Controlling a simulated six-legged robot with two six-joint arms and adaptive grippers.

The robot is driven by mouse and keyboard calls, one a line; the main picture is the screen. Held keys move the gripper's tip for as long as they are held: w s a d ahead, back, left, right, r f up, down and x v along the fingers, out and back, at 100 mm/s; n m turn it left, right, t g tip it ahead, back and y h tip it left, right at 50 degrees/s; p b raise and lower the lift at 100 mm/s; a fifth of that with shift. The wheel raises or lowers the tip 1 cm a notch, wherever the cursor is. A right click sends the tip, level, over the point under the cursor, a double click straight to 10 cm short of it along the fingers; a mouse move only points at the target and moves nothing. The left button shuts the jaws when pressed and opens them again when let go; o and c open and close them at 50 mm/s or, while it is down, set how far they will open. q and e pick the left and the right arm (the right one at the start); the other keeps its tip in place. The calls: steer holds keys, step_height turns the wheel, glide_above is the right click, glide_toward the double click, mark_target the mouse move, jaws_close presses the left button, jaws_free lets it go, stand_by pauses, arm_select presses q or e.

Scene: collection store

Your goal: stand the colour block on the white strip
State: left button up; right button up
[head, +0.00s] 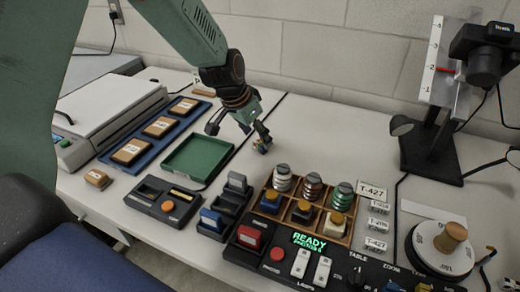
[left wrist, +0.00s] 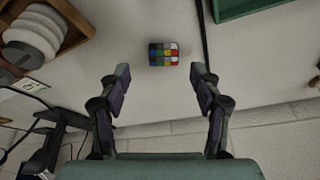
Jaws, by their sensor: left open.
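The colour block (left wrist: 163,54) is a small piece with red, yellow, green, blue and white patches, lying on the white table top. In the head view the block (head: 262,147) is partly hidden by a finger of my left gripper (head: 240,127). In the left wrist view my left gripper (left wrist: 162,80) is open, and the block lies beyond its fingertips, roughly centred between them, not gripped. A pale flat strip (head: 432,210) lies right of the label cards; I cannot tell if it is the white strip. My right gripper is in neither view.
A green tray (head: 197,157) lies left of the block. A wooden rack (head: 315,222) with several spools and stamps stands in front of it, beside a black control panel (head: 300,262). A camera stand (head: 435,150) is at the right.

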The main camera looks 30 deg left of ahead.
mark_target(260, 143)
arm_select(q)
steer(key=x, duration=0.1)
steer(key=b+x, duration=0.1)
steer(key=x, duration=0.2)
steer(key=shift+w+a+b, duration=0.2)
steer(key=shift+a+b, duration=0.05)
steer(key=shift+b, duration=0.05)
steer(key=shift+s+d+r, duration=0.1)
steer(key=shift+r, duration=0.05)
steer(key=shift+c, duration=0.2)
steer(key=c, duration=1.1)
step_height(260, 143, up, 10)
steer(key=p, duration=0.3)
